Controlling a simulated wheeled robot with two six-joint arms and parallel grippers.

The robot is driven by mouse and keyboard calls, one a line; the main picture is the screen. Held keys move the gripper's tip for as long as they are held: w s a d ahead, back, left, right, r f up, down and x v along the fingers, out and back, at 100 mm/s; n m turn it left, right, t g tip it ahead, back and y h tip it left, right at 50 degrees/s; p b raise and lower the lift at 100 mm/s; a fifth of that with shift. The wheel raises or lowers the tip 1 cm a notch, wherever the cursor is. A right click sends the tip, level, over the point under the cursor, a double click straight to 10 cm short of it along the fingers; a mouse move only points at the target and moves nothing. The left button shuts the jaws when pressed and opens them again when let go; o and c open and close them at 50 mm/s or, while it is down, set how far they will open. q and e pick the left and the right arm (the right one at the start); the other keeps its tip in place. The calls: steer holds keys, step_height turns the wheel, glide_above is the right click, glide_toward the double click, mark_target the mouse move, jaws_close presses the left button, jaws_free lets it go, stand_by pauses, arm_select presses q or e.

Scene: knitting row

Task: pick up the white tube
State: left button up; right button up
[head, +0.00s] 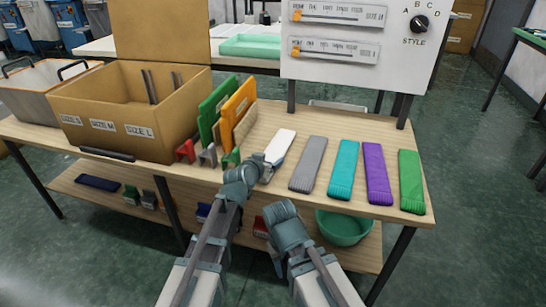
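The white tube (281,142) is a flat knitted piece at the left end of a row on the wooden table. My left gripper (268,171) is at its near end and hides that end. The fingers are too small and covered by the wrist to tell whether they are open or shut on it. I cannot tell whether the tube touches the table. My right arm reaches in lower down, in front of the table edge, and its fingers are not visible.
Grey (308,164), teal (343,168), purple (377,174) and green (411,181) tubes lie to the right. A cardboard box (110,115), upright green and orange boards (238,108) stand left. A white control panel (365,45) stands behind. A green bowl (343,227) sits below.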

arm_select(q)
steer(key=c, duration=0.4)
steer(key=shift+r, duration=0.1)
